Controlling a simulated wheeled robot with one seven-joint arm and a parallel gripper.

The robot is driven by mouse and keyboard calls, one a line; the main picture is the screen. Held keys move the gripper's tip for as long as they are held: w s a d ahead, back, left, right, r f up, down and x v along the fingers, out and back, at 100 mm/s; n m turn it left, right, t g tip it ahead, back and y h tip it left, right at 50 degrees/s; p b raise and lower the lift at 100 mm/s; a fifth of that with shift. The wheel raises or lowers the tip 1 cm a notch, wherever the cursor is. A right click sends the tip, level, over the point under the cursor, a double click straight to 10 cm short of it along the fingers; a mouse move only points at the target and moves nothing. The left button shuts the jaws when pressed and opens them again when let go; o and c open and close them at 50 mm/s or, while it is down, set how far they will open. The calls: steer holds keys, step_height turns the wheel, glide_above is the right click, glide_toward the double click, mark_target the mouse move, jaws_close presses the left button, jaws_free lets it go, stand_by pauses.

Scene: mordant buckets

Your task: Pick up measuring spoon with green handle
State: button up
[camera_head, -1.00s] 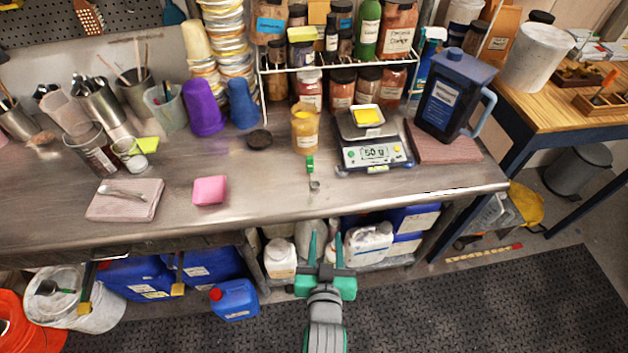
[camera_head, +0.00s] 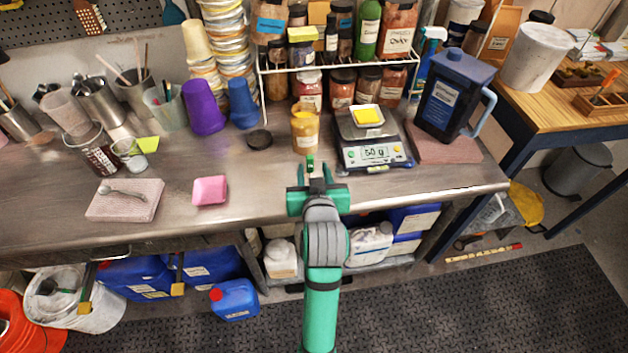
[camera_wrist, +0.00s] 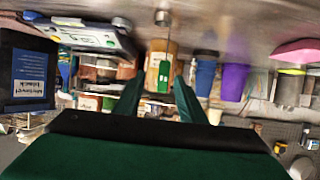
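My gripper (camera_head: 314,172) is at the bench's front part, over the spoon.
The yellow jar (camera_head: 305,130) stands just behind the spoon. A digital scale (camera_head: 372,150) is close on the right. A pink block (camera_head: 210,190) and a folded cloth (camera_head: 125,205) with another spoon (camera_head: 122,191) lie left. The bench top (camera_head: 262,185) between is clear.

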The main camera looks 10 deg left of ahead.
steer(key=x, duration=0.2)
steer(key=shift+w+a+f, duration=0.1)
steer(key=shift+w+a, duration=0.05)
steer(key=shift+w, duration=0.15)
steer(key=x, duration=0.3)
steer(key=r+x, duration=0.1)
steer(key=x, duration=0.1)
steer(key=shift+w+a, duration=0.25)
steer(key=shift+a, duration=0.05)
jaws_close()
